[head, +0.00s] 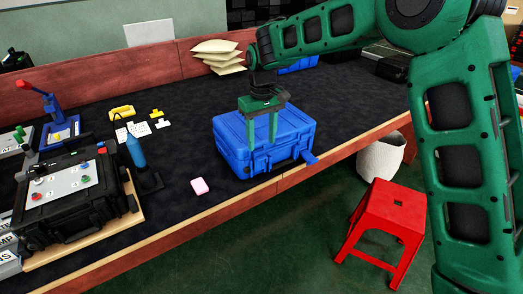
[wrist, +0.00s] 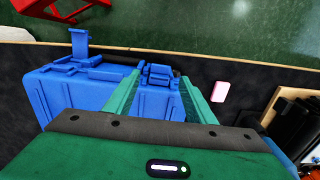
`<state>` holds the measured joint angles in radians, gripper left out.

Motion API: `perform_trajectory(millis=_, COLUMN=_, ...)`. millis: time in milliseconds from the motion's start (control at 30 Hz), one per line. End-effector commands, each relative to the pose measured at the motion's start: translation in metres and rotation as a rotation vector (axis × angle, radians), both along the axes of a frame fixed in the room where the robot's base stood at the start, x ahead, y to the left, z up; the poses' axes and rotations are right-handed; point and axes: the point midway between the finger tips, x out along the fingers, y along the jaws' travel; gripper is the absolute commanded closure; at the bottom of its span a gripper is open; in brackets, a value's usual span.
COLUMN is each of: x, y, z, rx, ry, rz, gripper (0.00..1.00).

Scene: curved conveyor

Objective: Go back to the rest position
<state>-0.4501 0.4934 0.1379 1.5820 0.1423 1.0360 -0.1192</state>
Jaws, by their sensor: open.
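My gripper (head: 262,128) hangs from my green arm with its fingers pointing down over the blue case. It is open, with the two green fingers apart and nothing seen between them. The blue case (head: 230,143) is closed and lies on the dark table top near its front edge. In the wrist view the blue case (wrist: 60,90) fills the left and middle, behind the gripper (wrist: 162,88). I cannot tell whether the fingertips touch the case.
A pink block (head: 199,186) lies left of the case. A black case with a panel (head: 70,190), a blue bottle (head: 135,150) and yellow pieces (head: 122,112) are farther left. Pale bags (head: 217,55) lie at the back. A red stool (head: 385,215) and white basket (head: 380,158) stand on the floor.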

Motion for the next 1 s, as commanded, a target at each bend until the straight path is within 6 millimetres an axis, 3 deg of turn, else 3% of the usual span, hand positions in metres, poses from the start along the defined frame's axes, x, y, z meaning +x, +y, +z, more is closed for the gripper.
perform_trajectory(millis=200, x=0.0, y=0.0, z=0.018, rx=0.0, ry=0.0, rz=0.0, gripper=0.5)
perform_trajectory(millis=533, x=-0.001, y=-0.001, z=0.02, rx=-0.001, ry=0.001, rz=0.0, gripper=0.5)
perform_trajectory(millis=633, x=-0.001, y=-0.009, z=0.023, rx=-0.003, ry=-0.002, rz=-0.013, gripper=0.5)
perform_trajectory(millis=767, x=-0.004, y=-0.05, z=0.036, rx=-0.016, ry=-0.01, rz=-0.073, gripper=0.5)
perform_trajectory(millis=1000, x=-0.037, y=-0.175, z=0.067, rx=-0.053, ry=-0.022, rz=-0.275, gripper=0.5)
